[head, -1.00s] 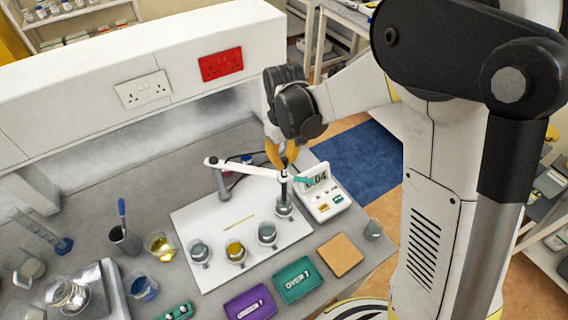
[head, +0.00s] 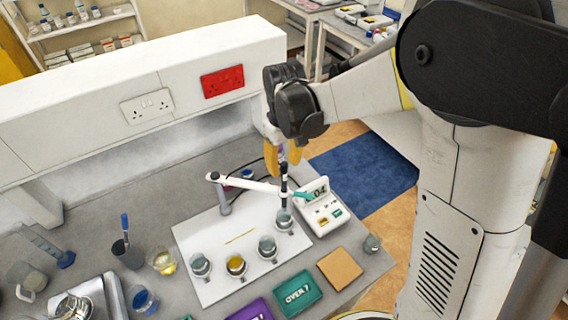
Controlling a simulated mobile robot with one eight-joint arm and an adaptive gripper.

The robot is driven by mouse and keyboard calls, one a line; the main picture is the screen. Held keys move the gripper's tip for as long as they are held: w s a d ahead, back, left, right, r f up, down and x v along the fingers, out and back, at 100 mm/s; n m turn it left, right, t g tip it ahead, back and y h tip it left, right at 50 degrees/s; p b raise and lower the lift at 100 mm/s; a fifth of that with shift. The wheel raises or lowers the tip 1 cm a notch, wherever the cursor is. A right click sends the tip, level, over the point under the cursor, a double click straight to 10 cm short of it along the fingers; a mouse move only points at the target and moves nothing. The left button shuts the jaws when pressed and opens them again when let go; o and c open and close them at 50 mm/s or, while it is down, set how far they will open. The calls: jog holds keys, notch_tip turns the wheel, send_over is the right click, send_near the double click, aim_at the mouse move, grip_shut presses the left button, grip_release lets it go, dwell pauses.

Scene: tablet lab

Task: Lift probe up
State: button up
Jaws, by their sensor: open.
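The probe (head: 284,185) is a dark upright stick held at the end of a white swing arm (head: 245,183). Its lower end reaches into the rightmost small beaker (head: 284,220) on the white board. My gripper (head: 289,163), with yellow fingers, points down just above the probe's top. It is open. Whether the fingers touch the probe's top cannot be told from this view. The meter (head: 320,206) with a small display stands right of the probe.
Three more small beakers (head: 235,265) stand on the white board (head: 205,237). A green tray (head: 298,291), a purple tray (head: 248,312) and a tan square (head: 340,268) lie in front. A white ledge (head: 60,130) with sockets runs behind.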

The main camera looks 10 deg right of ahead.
notch_tip(320, 180, up, 12)
dwell(0.4)
jog(key=shift+s+f, duration=0.1)
jog(key=s+d+f+m+t+b, duration=0.2)
jog(key=s+f+b, duration=0.3)
jog(key=f+b, duration=0.3)
jog(key=s+d+f+m+t+b, duration=0.2)
jog(key=s+d+f+b, duration=0.3)
jog(key=f+b, duration=0.3)
jog(key=s+d+f+m+t+b, duration=0.1)
jog(key=s+d+f+t+b, duration=0.2)
jog(key=s+f+b, duration=0.2)
notch_tip(320, 180, down, 4)
jog(key=b, duration=0.4)
jog(key=shift+s+d+m, duration=0.25)
jog(key=shift+s+m, duration=0.1)
jog(key=shift+m, duration=0.05)
